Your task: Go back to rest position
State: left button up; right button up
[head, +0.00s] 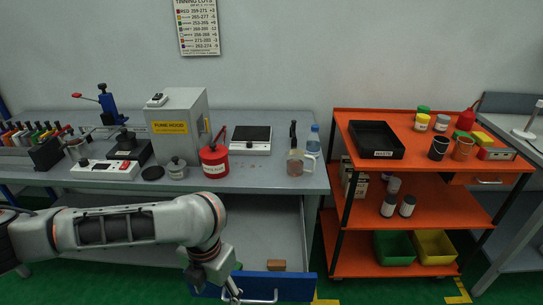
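My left arm comes in from the left, below the bench top. Its gripper (232,292) points down at the left end of the handle of a blue drawer front (292,286) at the bottom of the view. I cannot tell whether the fingers are touching the handle or closed on it. A brown block (276,265) shows just behind the blue front. My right gripper is not in view.
The grey bench (255,182) holds a fume hood box (178,125), a red can (214,161), a scale (251,139), a jug (295,164) and a bottle (313,142). An orange cart (432,180) with a black tray (376,139) stands right. Green floor lies between them.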

pick_arm(q)
jog(key=d+r+n+t+h, duration=0.1)
jog(key=d+n+t+h, duration=0.2)
jog(key=d+n+h, duration=0.6)
jog(key=w+a+n+t+y, duration=0.2)
jog(key=a+n+t+y, duration=0.35)
jog(key=n, duration=0.75)
jog(key=s+a+f+n+y, duration=0.2)
jog(key=s+a+n+y, duration=0.15)
jog(key=a, duration=0.55)
jog(key=s+a+f+n+g+y, duration=0.1)
jog(key=s+a+f+n+y, duration=0.2)
jog(key=a, duration=0.6)
jog(key=s+a+n+y, duration=0.2)
jog(key=s+a+n, duration=0.25)
jog(key=a, duration=0.55)
jog(key=w+d+f+n+t+h, duration=0.2)
jog(key=d+f+h, duration=0.5)
jog(key=d+f, duration=0.7)
jog(key=d+n+t, duration=0.1)
jog(key=d, duration=0.1)
jog(key=shift+w+d+h, duration=0.35)
jog(key=shift+d+h, duration=0.05)
jog(key=shift+o, duration=0.4)
jog(key=shift+w, duration=0.1)
